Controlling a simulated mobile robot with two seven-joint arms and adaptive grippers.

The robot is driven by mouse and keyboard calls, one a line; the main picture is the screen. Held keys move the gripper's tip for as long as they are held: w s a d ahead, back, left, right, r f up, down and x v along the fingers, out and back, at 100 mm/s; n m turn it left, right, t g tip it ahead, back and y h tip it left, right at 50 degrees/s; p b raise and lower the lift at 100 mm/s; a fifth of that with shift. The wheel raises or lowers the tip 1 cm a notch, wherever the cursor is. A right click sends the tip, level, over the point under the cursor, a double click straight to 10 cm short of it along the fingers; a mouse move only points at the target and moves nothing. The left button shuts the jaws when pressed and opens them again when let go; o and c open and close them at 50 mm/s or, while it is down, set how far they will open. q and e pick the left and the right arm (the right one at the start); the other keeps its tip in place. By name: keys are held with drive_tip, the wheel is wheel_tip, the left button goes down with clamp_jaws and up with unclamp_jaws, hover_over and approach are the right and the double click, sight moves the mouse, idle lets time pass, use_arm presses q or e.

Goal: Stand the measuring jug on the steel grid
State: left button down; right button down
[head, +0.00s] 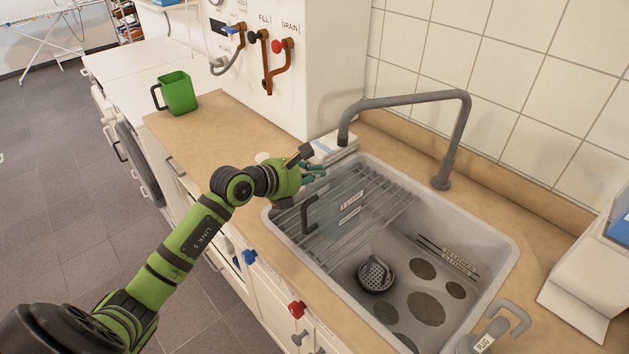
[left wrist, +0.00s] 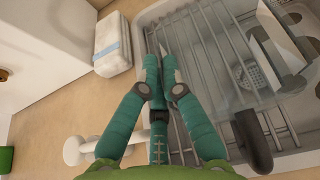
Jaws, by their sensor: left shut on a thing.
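The measuring jug (head: 350,206) is clear with a dark handle (head: 310,214) and small pale labels. It appears upright at the left end of the sink, over the steel grid (head: 398,208). I cannot tell whether its base touches the bars. My left gripper (head: 319,171) is at the jug's back left edge, its teal fingers closed together on what looks like the clear wall. In the left wrist view the fingertips (left wrist: 160,68) meet and the jug's handle (left wrist: 254,140) is to their right. The clear wall is hard to see. My right gripper is out of view.
A grey tap (head: 443,165) arches over the back of the sink (head: 490,222). A drain strainer (head: 375,275) lies in the basin. A green jug (head: 178,93) stands on the wooden counter at the left. A white box (left wrist: 113,45) lies beside the sink.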

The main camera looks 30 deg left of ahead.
sight(314, 184)
use_arm(q)
wheel_tip(314, 184, down, 3)
drive_tip(key=shift+r, duration=0.2)
drive_tip(key=shift+f, duration=0.25)
drive_tip(key=shift+f, duration=0.2)
drive_tip(key=c, duration=1.4)
unclamp_jaws()
drive_tip(key=shift+r, duration=0.1)
